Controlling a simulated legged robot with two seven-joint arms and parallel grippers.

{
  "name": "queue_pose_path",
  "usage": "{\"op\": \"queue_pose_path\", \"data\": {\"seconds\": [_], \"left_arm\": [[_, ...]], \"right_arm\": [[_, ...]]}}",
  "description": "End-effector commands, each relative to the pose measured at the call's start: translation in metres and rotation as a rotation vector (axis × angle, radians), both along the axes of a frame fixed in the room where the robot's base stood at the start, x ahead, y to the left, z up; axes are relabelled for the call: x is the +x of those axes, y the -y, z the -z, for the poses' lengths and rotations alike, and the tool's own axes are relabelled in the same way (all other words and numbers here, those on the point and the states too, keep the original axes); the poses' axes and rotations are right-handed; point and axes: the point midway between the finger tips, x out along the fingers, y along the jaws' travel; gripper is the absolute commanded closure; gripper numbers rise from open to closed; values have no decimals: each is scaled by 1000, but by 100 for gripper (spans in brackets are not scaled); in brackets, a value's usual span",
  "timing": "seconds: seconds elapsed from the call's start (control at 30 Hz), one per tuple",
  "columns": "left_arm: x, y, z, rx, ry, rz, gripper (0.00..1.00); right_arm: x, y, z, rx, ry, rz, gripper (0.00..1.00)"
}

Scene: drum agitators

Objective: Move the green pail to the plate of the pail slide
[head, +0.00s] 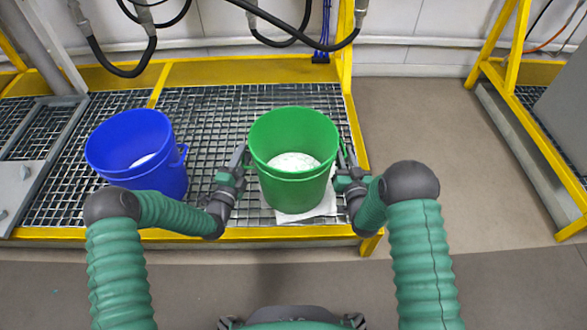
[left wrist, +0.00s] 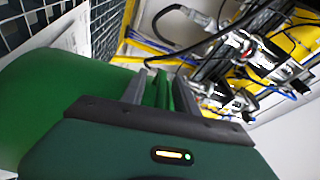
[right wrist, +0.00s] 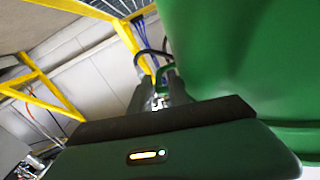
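The green pail (head: 293,160) stands upright at the centre of the head view, with white material inside. A white sheet or plate (head: 310,212) shows beneath it; whether the pail touches it I cannot tell. My left gripper (head: 240,160) is at the pail's left side, and my right gripper (head: 345,162) is at its right side. In the left wrist view, a green part of the pail (left wrist: 163,92) lies between close fingers. In the right wrist view, the fingers close around a green loop at the pail (right wrist: 162,72). Which object is the slide's plate is unclear.
A blue pail (head: 130,150) stands left of the green one on the metal grating (head: 210,110). A grey metal panel (head: 20,180) is at the far left. Yellow rails (head: 220,70) edge the platform, and black hoses (head: 125,70) hang behind. The floor (head: 430,140) at right is clear.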

Motion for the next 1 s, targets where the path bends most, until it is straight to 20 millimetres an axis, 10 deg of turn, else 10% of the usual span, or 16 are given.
{"op": "queue_pose_path", "data": {"seconds": [0.3,0.6,1.0], "left_arm": [[4,1,0,0,0,0,64],[3,1,0,0,-1,0,100],[3,1,1,0,-3,0,100]], "right_arm": [[4,0,0,0,-1,0,78],[3,0,0,0,-1,0,100],[3,0,0,0,0,0,100]]}}
